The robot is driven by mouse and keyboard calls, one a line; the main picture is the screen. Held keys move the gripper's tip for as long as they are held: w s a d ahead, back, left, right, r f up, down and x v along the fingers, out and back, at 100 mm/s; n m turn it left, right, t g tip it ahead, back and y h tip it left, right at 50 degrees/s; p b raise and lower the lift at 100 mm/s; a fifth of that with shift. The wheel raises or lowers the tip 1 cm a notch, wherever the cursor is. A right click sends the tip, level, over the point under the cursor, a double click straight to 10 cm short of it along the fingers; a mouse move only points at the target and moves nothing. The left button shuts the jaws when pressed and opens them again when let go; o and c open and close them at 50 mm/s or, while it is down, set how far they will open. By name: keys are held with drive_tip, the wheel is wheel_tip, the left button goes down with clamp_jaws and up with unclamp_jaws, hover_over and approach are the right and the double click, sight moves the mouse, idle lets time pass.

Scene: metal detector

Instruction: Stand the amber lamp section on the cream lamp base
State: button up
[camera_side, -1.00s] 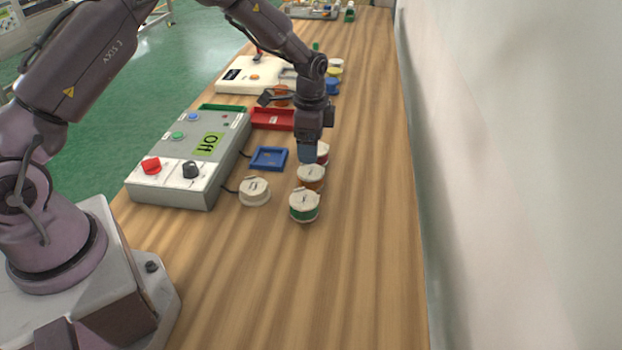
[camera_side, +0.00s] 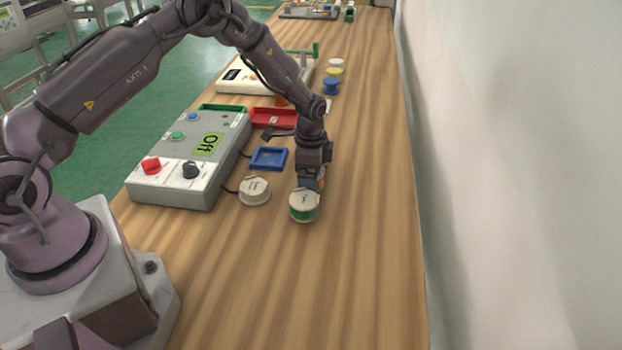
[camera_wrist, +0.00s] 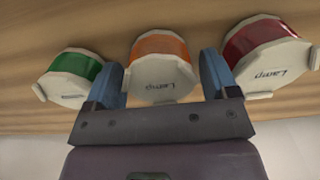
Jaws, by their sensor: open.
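The amber lamp section (camera_wrist: 162,50) stands in the wrist view between the two blue fingers of my gripper (camera_wrist: 160,82). Its pale end with the word Lamp faces the camera. The fingers are open, one on each side of it, and I cannot tell whether they touch it. In the side view my gripper (camera_side: 312,180) points down just behind the green lamp section (camera_side: 305,208) and hides most of the amber one. The cream lamp base (camera_side: 254,190) lies on the table to the left of the green section, with nothing on it.
In the wrist view the green section (camera_wrist: 72,72) is left of my fingers and the red section (camera_wrist: 262,42) is right. A grey control box (camera_side: 185,165) reading Off, a blue tray (camera_side: 269,158) and a red tray (camera_side: 272,118) lie left. The table's near part is clear.

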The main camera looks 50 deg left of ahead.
drive_tip(key=shift+c, duration=0.3)
drive_tip(key=c, duration=0.5)
drive_tip(key=shift+r, duration=2.3)
